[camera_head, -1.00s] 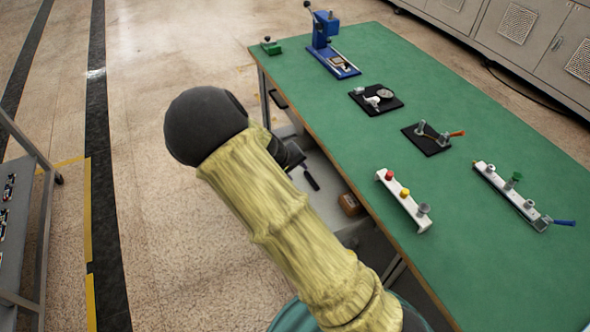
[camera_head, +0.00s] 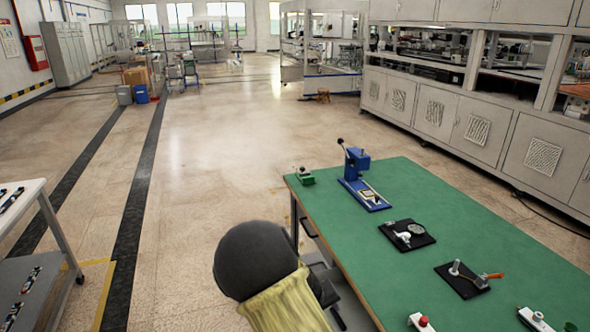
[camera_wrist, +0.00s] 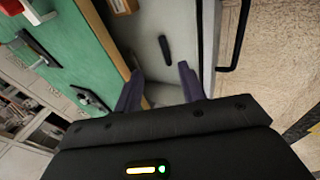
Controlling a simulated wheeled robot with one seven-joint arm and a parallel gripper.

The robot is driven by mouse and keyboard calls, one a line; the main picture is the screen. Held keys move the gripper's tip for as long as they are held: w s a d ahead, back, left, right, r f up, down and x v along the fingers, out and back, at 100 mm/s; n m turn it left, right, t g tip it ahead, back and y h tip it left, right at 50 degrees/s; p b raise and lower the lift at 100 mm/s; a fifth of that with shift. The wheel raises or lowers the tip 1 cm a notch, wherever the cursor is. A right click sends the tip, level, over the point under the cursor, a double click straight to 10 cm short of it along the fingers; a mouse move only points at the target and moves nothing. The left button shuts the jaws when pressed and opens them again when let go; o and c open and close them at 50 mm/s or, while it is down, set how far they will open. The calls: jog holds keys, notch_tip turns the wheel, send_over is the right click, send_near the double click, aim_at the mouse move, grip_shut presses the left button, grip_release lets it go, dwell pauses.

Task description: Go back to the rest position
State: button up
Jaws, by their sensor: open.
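My gripper (camera_wrist: 160,88) shows in the wrist view with its two dark fingers spread apart and nothing between them. It is beside the edge of the green-topped table (camera_wrist: 92,42), over a grey lower shelf (camera_wrist: 145,35) with a dark elongated object (camera_wrist: 165,48) on it. In the head view, my arm, with a black rounded joint and a yellowish sleeve, stands at the bottom beside the left edge of the table (camera_head: 340,240). The gripper's fingers are hidden in that view.
On the table are a blue press (camera_head: 362,180), a small green device (camera_head: 304,176) and black plates with fittings (camera_head: 407,235), (camera_head: 468,279). A white-topped cart (camera_head: 30,190) stands at the left. Grey cabinets (camera_head: 470,125) line the right back. The floor (camera_head: 220,150) between is open.

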jog(key=s+d+r+m+y+p, duration=0.1)
jog(key=s+d+r+y+p, duration=0.1)
jog(key=s+r, duration=0.7)
jog(key=s+d+r+m+y+p, duration=0.2)
jog(key=s+d+r+p, duration=0.2)
jog(key=s+r, duration=0.6)
jog(key=shift+d+r+m+g+y+p, duration=0.2)
jog(key=shift+r+m+g+y+p, duration=0.15)
jog(key=shift+p, duration=0.2)
